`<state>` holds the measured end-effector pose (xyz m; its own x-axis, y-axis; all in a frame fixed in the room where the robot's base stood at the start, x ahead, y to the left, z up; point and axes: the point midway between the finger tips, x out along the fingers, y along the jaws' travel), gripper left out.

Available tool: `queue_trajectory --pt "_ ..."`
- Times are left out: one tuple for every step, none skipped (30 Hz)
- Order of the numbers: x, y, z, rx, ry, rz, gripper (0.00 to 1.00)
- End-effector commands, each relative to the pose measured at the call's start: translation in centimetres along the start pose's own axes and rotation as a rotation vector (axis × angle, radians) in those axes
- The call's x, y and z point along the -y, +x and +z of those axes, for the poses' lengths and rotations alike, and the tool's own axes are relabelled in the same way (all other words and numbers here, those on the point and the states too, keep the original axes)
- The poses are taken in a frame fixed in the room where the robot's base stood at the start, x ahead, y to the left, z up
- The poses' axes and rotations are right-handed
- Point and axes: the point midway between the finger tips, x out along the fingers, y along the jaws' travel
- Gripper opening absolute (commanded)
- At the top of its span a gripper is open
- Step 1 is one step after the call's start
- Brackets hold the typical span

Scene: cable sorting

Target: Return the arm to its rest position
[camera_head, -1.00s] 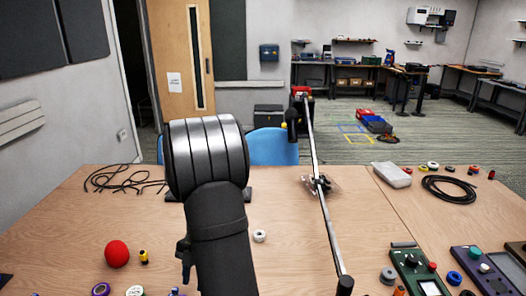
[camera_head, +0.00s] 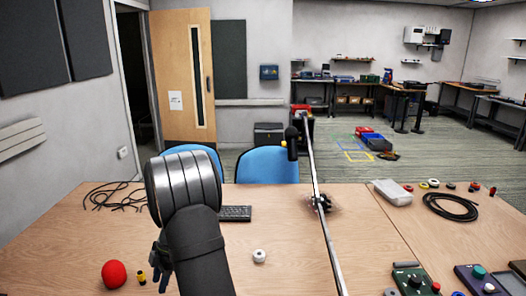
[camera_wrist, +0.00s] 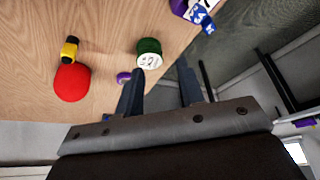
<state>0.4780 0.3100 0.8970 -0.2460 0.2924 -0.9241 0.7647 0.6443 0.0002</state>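My gripper (camera_wrist: 160,88) shows in the wrist view with its two dark fingers apart and nothing between them. Beyond the fingertips, on the wooden table, are a green roll with a white printed face (camera_wrist: 149,54) and a small purple ring (camera_wrist: 123,77). A red ball (camera_wrist: 71,83) and a yellow and black piece (camera_wrist: 70,49) lie to the left. In the head view my arm rises at centre left over the table (camera_head: 285,278).
A thin pole (camera_head: 320,215) stands right of my arm. Black cables (camera_head: 115,196) lie at the left, with a keyboard (camera_head: 236,214) behind the arm. A white roll (camera_head: 259,256), clear box (camera_head: 392,192), coiled cable (camera_head: 450,207) and control boxes (camera_head: 410,280) are further right. Blue chairs (camera_head: 267,165) stand behind.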

Motion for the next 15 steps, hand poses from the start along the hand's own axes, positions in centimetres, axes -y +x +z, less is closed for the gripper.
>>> queue_trajectory --pt "-0.8 0.4 -0.5 0.000 0.021 0.010 0.35" --pt "-1.3 0.6 -0.8 0.000 0.038 0.017 0.35" --pt "-1.9 0.9 -1.3 -0.002 0.060 0.025 0.35" --pt "-2.4 1.1 -1.7 -0.002 0.075 0.032 0.35" --pt "-2.9 1.3 -2.0 -0.001 0.092 0.039 0.35" --pt "-3.5 1.6 -2.4 0.000 0.113 0.048 0.35" --pt "-3.9 1.8 -2.8 0.000 0.129 0.054 0.35" --pt "-4.3 2.0 -3.1 0.000 0.145 0.061 0.35" --pt "-4.9 2.2 -3.6 0.000 0.166 0.070 0.35" --pt "-5.3 2.5 -4.0 -0.001 0.182 0.077 0.35" --pt "-5.8 2.7 -4.3 0.000 0.198 0.083 0.35" --pt "-6.3 3.0 -4.8 0.000 0.219 0.091 0.35" --pt "-6.7 3.2 -5.2 0.000 0.235 0.097 0.35" --pt "-7.2 3.4 -5.6 0.000 0.251 0.105 0.35" --pt "-7.7 3.7 -6.1 -0.001 0.272 0.114 0.35"
